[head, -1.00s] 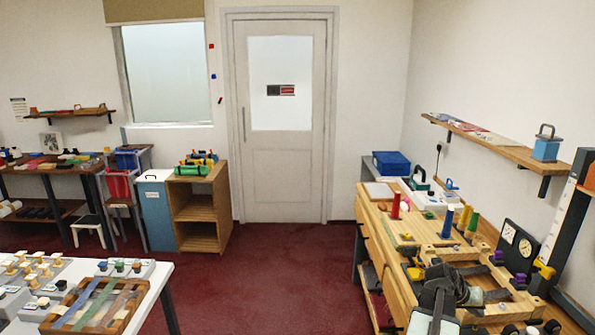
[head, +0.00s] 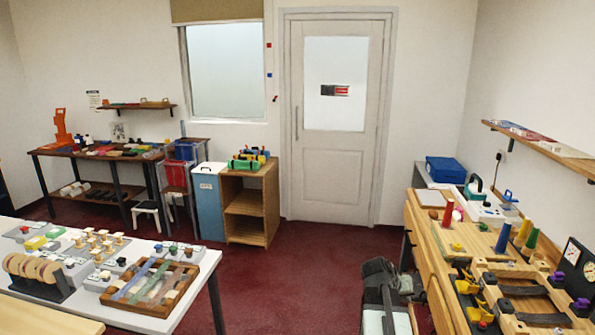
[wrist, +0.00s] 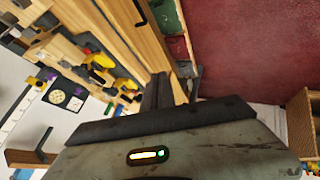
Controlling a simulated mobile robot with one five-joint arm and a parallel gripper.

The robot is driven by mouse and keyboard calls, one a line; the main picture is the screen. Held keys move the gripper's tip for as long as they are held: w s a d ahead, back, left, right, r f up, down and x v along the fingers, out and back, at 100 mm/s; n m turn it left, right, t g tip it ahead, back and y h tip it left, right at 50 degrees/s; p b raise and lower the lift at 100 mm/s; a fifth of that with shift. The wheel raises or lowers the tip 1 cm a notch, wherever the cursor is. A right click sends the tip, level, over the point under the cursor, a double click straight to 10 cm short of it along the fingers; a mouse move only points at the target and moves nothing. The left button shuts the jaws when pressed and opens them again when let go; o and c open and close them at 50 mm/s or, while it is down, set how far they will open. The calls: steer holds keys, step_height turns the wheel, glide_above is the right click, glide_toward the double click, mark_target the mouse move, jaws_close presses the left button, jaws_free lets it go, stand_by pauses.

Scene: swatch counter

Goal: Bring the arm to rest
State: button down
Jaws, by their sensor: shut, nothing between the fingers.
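My gripper (wrist: 158,92) shows in the wrist view as dark fingers pressed together beyond my grey wrist housing. It is shut and empty. In the head view my arm stands at the bottom, right of centre, over the red floor beside the left edge of the wooden workbench (head: 440,268). The fingertips are hard to make out there. In the wrist view the workbench (wrist: 137,38) lies up and to the left of the fingers, tilted, and red floor (wrist: 240,45) lies to the right.
A white table (head: 205,265) with swatches and knobs stands at the left. Red carpet (head: 290,290) between them is clear up to the door (head: 335,140). A wooden cabinet (head: 268,200) stands by the door.

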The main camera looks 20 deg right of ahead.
steer(key=w+a+f+n+t+y, duration=0.1)
steer(key=w+a+n, duration=0.15)
steer(key=a, duration=0.75)
steer(key=w+a+f+n+y, duration=0.1)
steer(key=w+a, duration=0.2)
steer(key=a, duration=0.7)
steer(key=w+a+f+n+t+y, duration=0.1)
steer(key=w+a+f+y, duration=0.15)
steer(key=a, duration=0.65)
steer(key=s+a+n+g+y, duration=0.1)
steer(key=s+a, duration=0.2)
steer(key=a, duration=0.5)
steer(key=s+a+f+n+g+y, duration=0.1)
steer(key=s+a+n+g+y, duration=0.1)
steer(key=a, duration=0.6)
steer(key=shift+s+f, duration=0.2)
steer(key=shift+s, duration=0.7)
steer(key=shift+y, duration=0.25)
